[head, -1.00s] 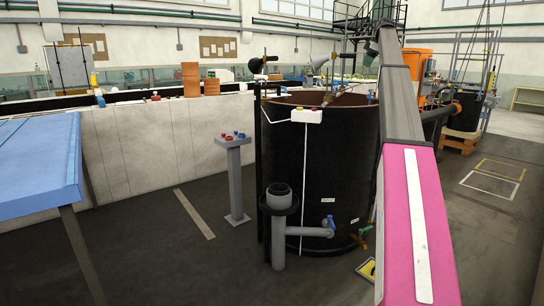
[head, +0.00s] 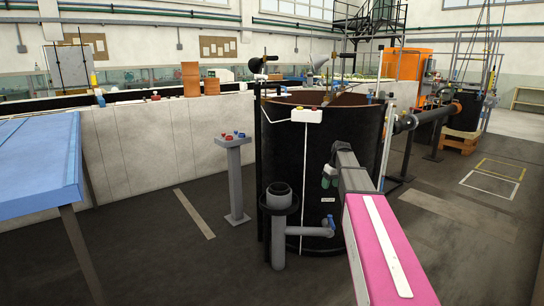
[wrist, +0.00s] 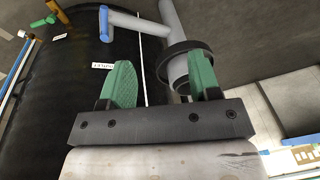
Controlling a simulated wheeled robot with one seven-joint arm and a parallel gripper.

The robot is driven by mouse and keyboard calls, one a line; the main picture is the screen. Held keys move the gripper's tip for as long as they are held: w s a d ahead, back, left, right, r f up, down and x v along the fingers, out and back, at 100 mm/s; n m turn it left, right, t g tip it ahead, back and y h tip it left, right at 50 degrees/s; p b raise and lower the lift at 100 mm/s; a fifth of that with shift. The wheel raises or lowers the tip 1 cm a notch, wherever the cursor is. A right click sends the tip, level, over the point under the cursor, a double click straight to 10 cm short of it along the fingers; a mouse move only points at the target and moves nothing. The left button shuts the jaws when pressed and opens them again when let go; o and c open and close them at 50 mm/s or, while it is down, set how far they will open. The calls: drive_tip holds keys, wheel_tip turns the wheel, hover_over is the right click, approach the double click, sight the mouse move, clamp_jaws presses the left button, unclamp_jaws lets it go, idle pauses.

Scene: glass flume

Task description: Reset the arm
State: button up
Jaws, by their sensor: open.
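My gripper (head: 329,177) is in front of the large black tank (head: 285,150) in the head view, at the end of my grey and pink arm. In the wrist view my gripper (wrist: 163,80) shows two green fingers spread apart with nothing between them. The side of the black tank (wrist: 60,115) fills the left of that view. A grey standpipe (wrist: 178,60) with a dark collar lies behind the fingers, apart from them as far as I can tell.
The standpipe (head: 279,235) and its blue-handled valve (head: 330,222) stand low beside the tank. A grey pedestal (head: 235,180) with red and blue knobs is to the left. A blue table (head: 40,165) is at far left. Open floor (head: 465,240) lies to the right.

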drive_tip(key=s+a+f+m, duration=0.2)
drive_tip(key=s+f, duration=0.4)
drive_tip(key=s, duration=0.4)
drive_tip(key=s+a+f+m+h, duration=0.1)
drive_tip(key=s+a+f, duration=0.2)
drive_tip(key=s+f, duration=0.3)
drive_tip(key=s+a+f+m+g+h, duration=0.1)
drive_tip(key=s+f, duration=0.6)
drive_tip(key=s, duration=0.9)
drive_tip(key=shift+s+a+m, duration=0.2)
drive_tip(key=shift+a+m, duration=0.6)
drive_tip(key=shift+a, duration=0.4)
